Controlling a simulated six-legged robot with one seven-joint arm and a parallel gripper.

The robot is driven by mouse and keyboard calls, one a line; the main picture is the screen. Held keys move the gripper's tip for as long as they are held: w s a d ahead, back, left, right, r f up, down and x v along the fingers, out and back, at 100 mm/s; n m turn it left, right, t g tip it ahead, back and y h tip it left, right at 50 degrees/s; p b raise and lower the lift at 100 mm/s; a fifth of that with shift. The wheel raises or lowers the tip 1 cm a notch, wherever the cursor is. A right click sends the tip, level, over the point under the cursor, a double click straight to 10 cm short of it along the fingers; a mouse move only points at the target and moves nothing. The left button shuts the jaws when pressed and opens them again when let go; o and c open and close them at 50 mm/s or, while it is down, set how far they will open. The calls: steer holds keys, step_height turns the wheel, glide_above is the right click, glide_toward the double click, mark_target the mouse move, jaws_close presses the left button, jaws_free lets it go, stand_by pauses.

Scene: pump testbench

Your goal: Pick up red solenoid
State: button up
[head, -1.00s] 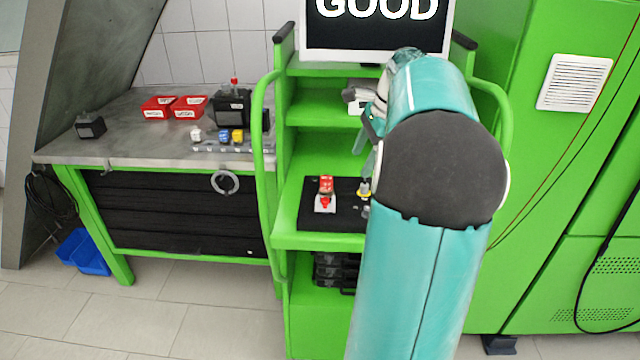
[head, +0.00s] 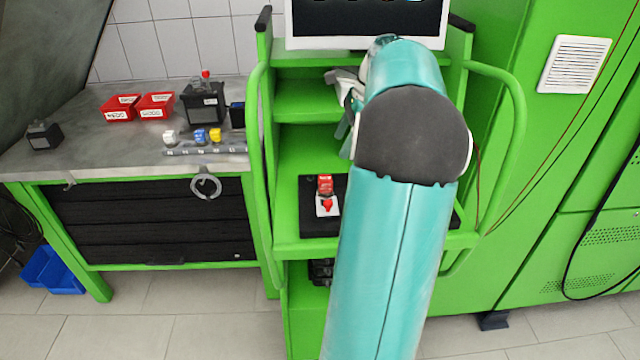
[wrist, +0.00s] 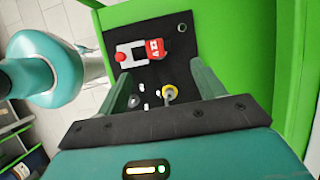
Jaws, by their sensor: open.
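The red solenoid (head: 325,184) is a small red block with a pale label. It lies on a black mat (head: 308,222) on the green cart's shelf, touching or very close to a white piece with a red knob (head: 326,205). In the wrist view the red solenoid (wrist: 156,48) is beyond the fingertips, with the white piece (wrist: 126,55) to its left. My gripper (wrist: 161,72) is open and empty, its two fingers apart and pointing toward the mat.
A round grey part (wrist: 134,101) is by the left finger. Green cart rails (head: 254,150) flank the shelf. A grey workbench (head: 90,155) holds red bins (head: 155,106).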

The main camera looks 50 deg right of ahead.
mark_target(326, 176)
steer(key=x, duration=0.6)
steer(key=shift+s+a+f, duration=0.1)
steer(key=shift+s+f, duration=0.05)
steer(key=shift+s, duration=0.1)
steer(key=shift+x, duration=3.1)
steer(key=shift+w, duration=0.15)
steer(key=c, duration=1.2)
